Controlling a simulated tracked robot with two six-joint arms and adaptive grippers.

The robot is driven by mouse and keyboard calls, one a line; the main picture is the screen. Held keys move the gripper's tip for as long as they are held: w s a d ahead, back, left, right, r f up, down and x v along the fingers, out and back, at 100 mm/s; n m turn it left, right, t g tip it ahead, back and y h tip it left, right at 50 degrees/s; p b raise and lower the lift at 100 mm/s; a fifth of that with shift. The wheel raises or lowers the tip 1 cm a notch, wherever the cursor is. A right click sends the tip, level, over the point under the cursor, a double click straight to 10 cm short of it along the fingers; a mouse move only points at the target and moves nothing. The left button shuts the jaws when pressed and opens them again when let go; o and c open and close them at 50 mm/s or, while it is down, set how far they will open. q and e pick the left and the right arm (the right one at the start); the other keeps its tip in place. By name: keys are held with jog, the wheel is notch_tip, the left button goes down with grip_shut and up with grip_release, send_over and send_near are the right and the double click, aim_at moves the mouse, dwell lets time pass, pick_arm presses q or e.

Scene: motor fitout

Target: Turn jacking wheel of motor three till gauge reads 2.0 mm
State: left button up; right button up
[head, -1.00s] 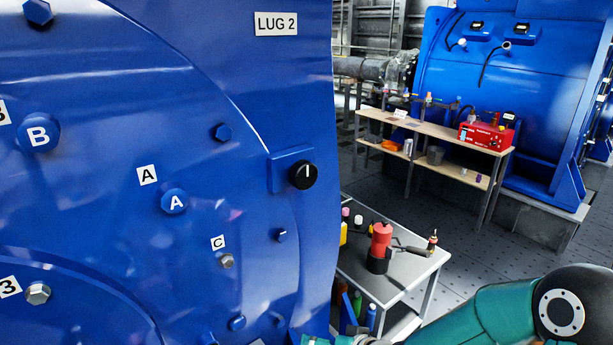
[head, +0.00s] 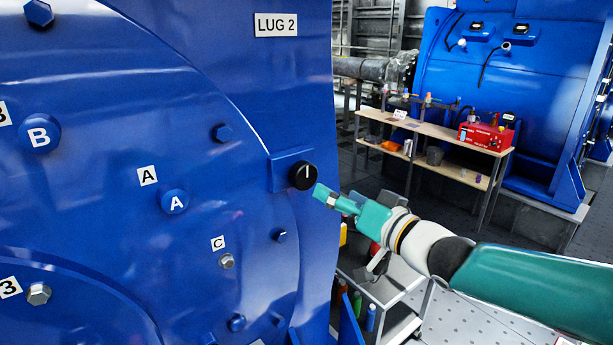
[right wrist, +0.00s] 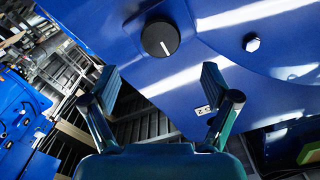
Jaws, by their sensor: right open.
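A large blue motor (head: 110,100) fills the left of the head view, with a "LUG 2" label (head: 276,24) near its top edge. A black round knob (head: 303,176) with a white pointer line sits on a blue block at its right edge. The knob also shows in the right wrist view (right wrist: 160,38), ahead of the fingers. My right gripper (head: 322,194) is close beside the knob in the head view. In the right wrist view it is open and empty, its fingers (right wrist: 160,92) apart and not touching the knob. No gauge reading is legible. My left gripper is not in view.
Bolts lettered A (head: 174,202) and B (head: 39,134) stand out from the motor face. A trolley (head: 385,298) is partly hidden behind my right arm. A wooden bench (head: 440,139) with a red box (head: 486,137) stands further back, before another blue motor (head: 545,80).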

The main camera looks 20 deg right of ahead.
aim_at(308, 178)
jog(key=p+x, duration=0.1)
jog(key=x, duration=0.9)
jog(key=c, duration=1.1)
jog(key=shift+c, duration=0.3)
